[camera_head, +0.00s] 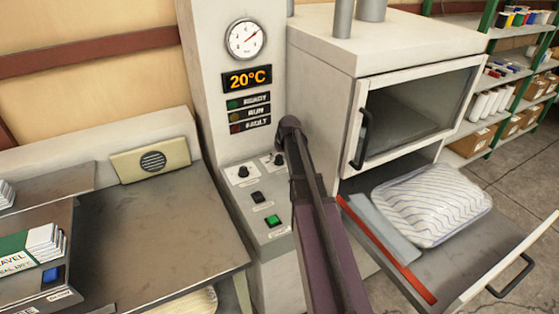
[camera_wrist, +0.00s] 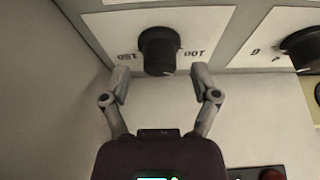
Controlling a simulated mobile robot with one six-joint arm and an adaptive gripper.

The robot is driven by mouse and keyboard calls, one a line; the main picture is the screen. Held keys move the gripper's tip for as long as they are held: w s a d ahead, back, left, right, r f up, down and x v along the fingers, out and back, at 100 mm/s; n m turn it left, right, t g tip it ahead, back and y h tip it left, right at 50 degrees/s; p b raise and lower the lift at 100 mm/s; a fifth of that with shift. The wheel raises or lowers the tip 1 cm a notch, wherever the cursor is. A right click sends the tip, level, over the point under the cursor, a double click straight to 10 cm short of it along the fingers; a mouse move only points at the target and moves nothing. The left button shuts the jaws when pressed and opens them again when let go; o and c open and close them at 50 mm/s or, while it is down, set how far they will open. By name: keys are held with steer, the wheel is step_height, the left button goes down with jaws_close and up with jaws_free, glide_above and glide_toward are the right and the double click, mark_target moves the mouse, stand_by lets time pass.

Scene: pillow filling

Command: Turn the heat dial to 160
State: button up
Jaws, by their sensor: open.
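The heat dial (camera_wrist: 158,50) is a black round knob on a white plate in the wrist view. Its plate carries upside-down markings, 160 at the left and 100 at the right. Where the knob points cannot be told. My gripper (camera_wrist: 160,74) is open, with one fingertip on each side of the knob's lower end and a gap to it on both sides. In the head view the heat dial (camera_head: 278,159) appears to be the right knob on the control panel, close beside my arm. My gripper is hidden there.
A second black knob (camera_wrist: 304,48) is beside it. The panel has a dark switch (camera_head: 257,197) and a lit green button (camera_head: 273,220). The display (camera_head: 247,78) reads 20°C. An oven (camera_head: 420,110) stands at the right, above an open drawer holding a striped pillow (camera_head: 430,203).

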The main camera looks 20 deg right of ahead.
steer(key=shift+w+f, duration=0.15)
steer(key=shift+f, duration=0.2)
jaws_close()
steer(key=shift+d, duration=0.15)
